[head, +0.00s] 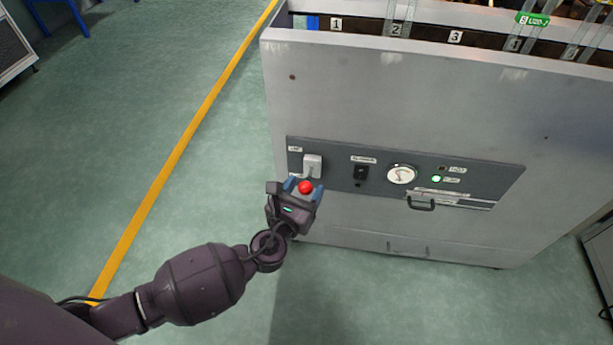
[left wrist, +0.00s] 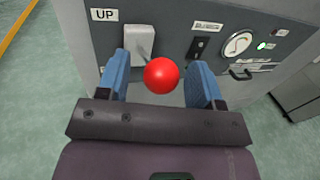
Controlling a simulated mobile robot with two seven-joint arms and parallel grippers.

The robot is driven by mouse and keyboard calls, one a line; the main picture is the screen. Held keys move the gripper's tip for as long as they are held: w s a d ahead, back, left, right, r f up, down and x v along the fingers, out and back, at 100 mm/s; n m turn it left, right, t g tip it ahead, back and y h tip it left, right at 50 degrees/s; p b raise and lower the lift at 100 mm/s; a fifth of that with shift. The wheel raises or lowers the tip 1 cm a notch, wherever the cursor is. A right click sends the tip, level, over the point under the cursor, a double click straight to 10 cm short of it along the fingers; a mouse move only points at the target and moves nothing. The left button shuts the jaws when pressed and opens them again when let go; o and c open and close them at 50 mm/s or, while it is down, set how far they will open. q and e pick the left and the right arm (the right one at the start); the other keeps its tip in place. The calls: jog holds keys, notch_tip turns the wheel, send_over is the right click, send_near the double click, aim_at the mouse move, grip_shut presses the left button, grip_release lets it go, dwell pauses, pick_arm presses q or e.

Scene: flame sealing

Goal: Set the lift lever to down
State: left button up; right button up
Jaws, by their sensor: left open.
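The lift lever has a red ball knob (head: 305,187) in front of a pale mounting block (head: 312,163) at the left end of the control panel. In the left wrist view the knob (left wrist: 161,75) shows large, with a thin rod running back to the block (left wrist: 139,42). A label reading UP (left wrist: 104,15) is above left of the block. My left gripper (head: 303,188) is open, its two blue fingers (left wrist: 162,72) on either side of the knob. Gaps show between the knob and both fingers. My right gripper is not in view.
The dark panel (head: 275,143) on the grey cabinet (head: 400,95) also carries a black switch (head: 361,173), a round gauge (head: 401,174), a lit green lamp (head: 436,179) and a handle (head: 421,204). Numbered slots run along the cabinet's top. Green floor (head: 120,130) left of the cabinet is clear.

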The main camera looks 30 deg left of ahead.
pick_arm(q)
jog(key=shift+w, duration=0.2)
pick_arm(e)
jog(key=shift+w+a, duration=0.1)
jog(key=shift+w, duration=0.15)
pick_arm(q)
jog(key=shift+c, duration=0.8)
grip_shut()
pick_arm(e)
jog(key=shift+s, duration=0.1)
pick_arm(q)
jog(key=shift+s+f, duration=0.25)
jog(key=shift+f, duration=0.1)
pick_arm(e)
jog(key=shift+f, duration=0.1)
